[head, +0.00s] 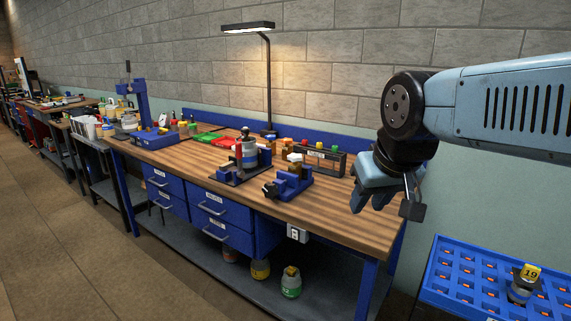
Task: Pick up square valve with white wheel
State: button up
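A small piece with a white top (295,157) sits at the blue vise on the workbench, and it may be the square valve with the white wheel. Its lower part is brownish and partly hidden, so I cannot make out its shape. My gripper (385,199) hangs from the light blue arm at the right, pointing down, to the right of the vise and the white-topped piece in the picture. It appears to be above the right end of the bench. I see nothing clearly held in it, and its finger gap is not clear from this angle.
The blue vise (288,183) stands near the wooden bench's (340,217) front edge. A blue slotted tray (454,270) with a yellow "19" tag is lower right.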

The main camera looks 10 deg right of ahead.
aim_at(295, 167)
jog(key=k, duration=0.5)
jog(key=u, duration=0.5)
jog(key=i, duration=1.45)
jog(key=u, duration=0.25)
